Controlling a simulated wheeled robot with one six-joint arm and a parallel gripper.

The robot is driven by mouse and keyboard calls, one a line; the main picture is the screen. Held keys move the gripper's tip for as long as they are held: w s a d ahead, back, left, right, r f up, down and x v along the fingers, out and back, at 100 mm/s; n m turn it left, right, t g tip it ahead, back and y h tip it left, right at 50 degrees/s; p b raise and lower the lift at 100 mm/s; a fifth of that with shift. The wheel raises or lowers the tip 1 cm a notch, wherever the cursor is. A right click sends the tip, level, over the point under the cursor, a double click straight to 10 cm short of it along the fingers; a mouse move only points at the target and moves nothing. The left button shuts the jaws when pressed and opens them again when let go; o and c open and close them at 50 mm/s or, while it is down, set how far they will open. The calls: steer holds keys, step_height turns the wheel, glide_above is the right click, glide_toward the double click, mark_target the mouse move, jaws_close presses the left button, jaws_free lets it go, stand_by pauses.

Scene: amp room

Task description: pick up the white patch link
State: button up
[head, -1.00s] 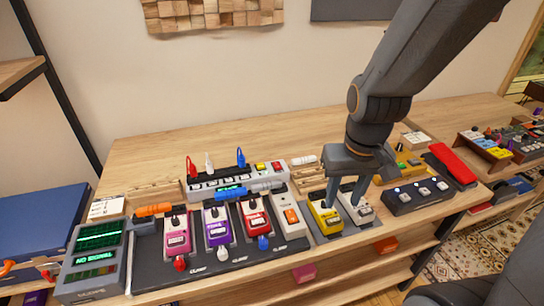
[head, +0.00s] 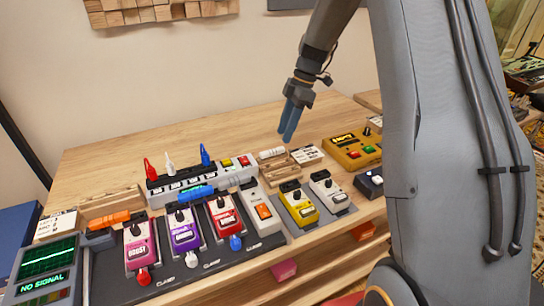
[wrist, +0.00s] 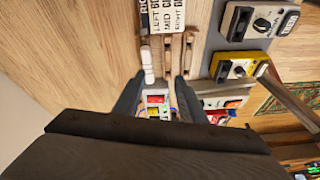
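The white patch link (head: 271,153) is a short white cylinder. It lies at the left end of a slatted wooden rack (head: 293,165), behind the pedals. In the wrist view the white patch link (wrist: 148,64) appears just beyond the fingertips, nearer the left finger. My gripper (head: 286,136) hangs above the table, up and right of the link in the head view, with its fingers pointing down. In the wrist view my gripper (wrist: 158,80) is open, with nothing held between its fingers.
A white power strip (head: 205,180) with red, white and blue plugs stands left of the rack. A label card (head: 307,154) and yellow box (head: 355,150) stand right. Wood behind is clear.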

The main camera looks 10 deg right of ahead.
mark_target(272, 150)
steer(key=w, duration=0.1)
steer(key=n, duration=0.1)
steer(key=w+f+n, duration=0.1)
steer(key=shift+w+d+y, duration=0.25)
steer(key=shift+w+y, duration=0.05)
steer(key=shift+x, duration=1.1)
steer(key=a+f+p, duration=0.2)
steer(key=f, duration=0.1)
steer(key=shift+s+a+f+p, duration=0.2)
steer(key=shift+a+p, duration=0.1)
steer(key=shift+a+f, duration=0.2)
steer(key=shift+f, duration=0.4)
jaws_close()
steer(key=shift+r, duration=0.1)
